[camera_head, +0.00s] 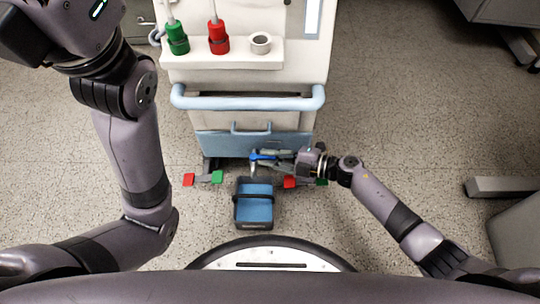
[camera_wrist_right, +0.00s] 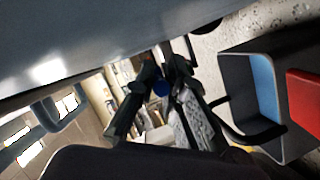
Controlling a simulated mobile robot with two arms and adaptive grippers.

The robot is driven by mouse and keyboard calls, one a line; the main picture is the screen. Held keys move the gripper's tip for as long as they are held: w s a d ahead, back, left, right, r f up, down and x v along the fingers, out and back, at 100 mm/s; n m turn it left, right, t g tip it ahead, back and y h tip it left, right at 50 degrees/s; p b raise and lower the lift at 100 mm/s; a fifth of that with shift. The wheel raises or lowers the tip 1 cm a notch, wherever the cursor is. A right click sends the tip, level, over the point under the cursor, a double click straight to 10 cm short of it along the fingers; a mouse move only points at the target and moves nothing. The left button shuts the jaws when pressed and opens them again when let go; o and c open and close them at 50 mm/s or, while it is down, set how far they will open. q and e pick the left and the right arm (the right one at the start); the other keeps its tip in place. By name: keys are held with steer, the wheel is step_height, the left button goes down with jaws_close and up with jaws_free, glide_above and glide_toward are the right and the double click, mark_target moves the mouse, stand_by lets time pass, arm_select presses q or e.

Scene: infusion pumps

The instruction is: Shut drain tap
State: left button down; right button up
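The drain tap (camera_head: 263,157) is a small blue lever with a grey spout below it, low on the front of the white cart. My right gripper (camera_head: 277,158) reaches in from the right and is at the tap. In the right wrist view, the fingertips of my right gripper (camera_wrist_right: 160,80) are close together, with a round blue piece of the tap (camera_wrist_right: 161,88) between them. Whether the fingers press on it I cannot tell. Below the tap stands a dark bin (camera_head: 240,217) with a blue inside; it also shows in the right wrist view (camera_wrist_right: 237,88). My left gripper is out of view.
The cart (camera_head: 245,65) has a light-blue push bar (camera_head: 245,103) and a blue lower panel (camera_head: 225,144). Red and green pedals flank the bin, left (camera_head: 189,179) and right (camera_head: 290,182). Green (camera_head: 177,40) and red (camera_head: 218,40) containers are on top.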

steer(key=shift+o, duration=0.9)
steer(key=shift+s+d, duration=0.1)
steer(key=shift+d, duration=0.3)
steer(key=v, duration=1.1)
steer(key=shift+s+d+r, duration=0.1)
steer(key=shift+r, duration=0.15)
